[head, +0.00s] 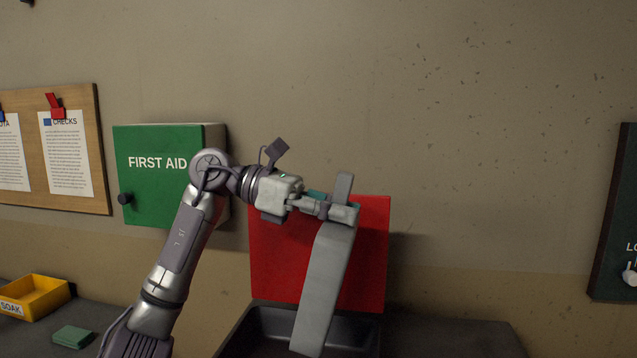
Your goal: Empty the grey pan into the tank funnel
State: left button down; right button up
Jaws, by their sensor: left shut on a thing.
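My left gripper (342,211) is shut on a grey thing, which looks like the grey pan (325,285) seen from its side. The pan hangs steeply tilted from the fingers, with its long side running down and slightly left. A short grey part of it sticks up above the fingers. Its lower end is in front of a dark open basin (262,322). The pan's inside faces away, so I cannot tell what is in it. I cannot make out a tank funnel in this view. My right gripper is not in view.
An upright red panel (275,245) stands behind the pan at the basin's back. A green first aid box (160,190) hangs on the wall to the left. The counter right of the basin (455,338) looks clear.

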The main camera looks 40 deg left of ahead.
pick_arm(q)
jog(key=shift+w+d+r+y+p, duration=0.15)
jog(key=shift+w+d+y+p, duration=0.2)
jog(key=shift+d+p, duration=0.25)
jog(key=shift+d+f, duration=0.1)
jog(key=shift+f, duration=0.1)
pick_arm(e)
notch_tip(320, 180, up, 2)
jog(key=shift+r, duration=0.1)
pick_arm(q)
jog(key=w+d+f+g+y+p, duration=0.2)
jog(key=d+p, duration=0.3)
jog(key=p, duration=0.4)
jog(key=shift+w+d+f+y, duration=0.4)
jog(key=shift+w+y, duration=0.15)
jog(key=shift+y, duration=0.2)
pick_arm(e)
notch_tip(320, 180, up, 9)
pick_arm(q)
jog(key=shift+a, duration=0.1)
